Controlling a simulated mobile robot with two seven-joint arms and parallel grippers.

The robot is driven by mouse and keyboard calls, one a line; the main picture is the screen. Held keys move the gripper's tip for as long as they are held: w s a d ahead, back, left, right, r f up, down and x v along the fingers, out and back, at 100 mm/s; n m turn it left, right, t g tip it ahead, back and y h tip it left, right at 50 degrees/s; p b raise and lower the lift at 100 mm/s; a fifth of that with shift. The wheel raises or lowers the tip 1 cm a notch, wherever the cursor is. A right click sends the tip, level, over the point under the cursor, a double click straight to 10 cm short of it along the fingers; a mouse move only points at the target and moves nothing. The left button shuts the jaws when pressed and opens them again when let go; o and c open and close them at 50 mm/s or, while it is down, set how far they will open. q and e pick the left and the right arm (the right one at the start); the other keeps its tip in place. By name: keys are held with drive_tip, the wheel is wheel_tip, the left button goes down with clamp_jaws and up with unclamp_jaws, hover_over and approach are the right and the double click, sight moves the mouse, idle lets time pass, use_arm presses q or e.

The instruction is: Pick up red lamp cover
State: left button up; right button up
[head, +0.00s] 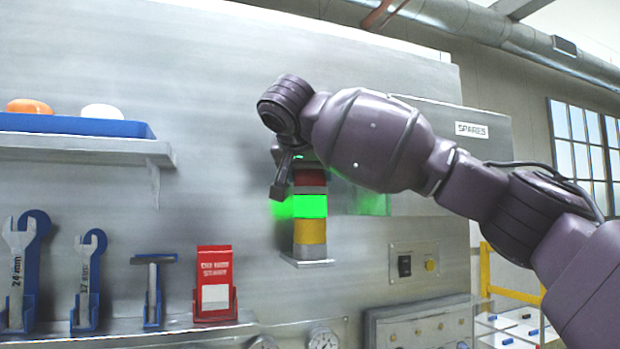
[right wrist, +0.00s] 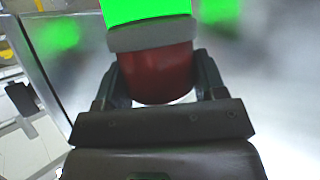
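The red lamp cover (head: 309,178) is the top segment of a signal tower on the metal wall, above a glowing green segment (head: 310,206) and a yellow one (head: 310,231). My right gripper (head: 292,180) is at the top of the tower, one finger just left of the cover. In the right wrist view the red cover (right wrist: 158,72) stands between the two fingers of my right gripper (right wrist: 158,80), close to both. A narrow gap seems to show at the right finger; contact is unclear. My left gripper is not in view.
A shelf (head: 80,147) at the left holds a blue tray (head: 75,125) with orange and white domes. Below are wrenches (head: 18,270) and a red box (head: 213,280). A grey SPARES cabinet (head: 480,145) is behind my right arm. A switch panel (head: 415,262) is lower right.

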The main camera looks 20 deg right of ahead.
drive_tip(key=shift+c, duration=1)
drive_tip(key=shift+r, duration=0.1)
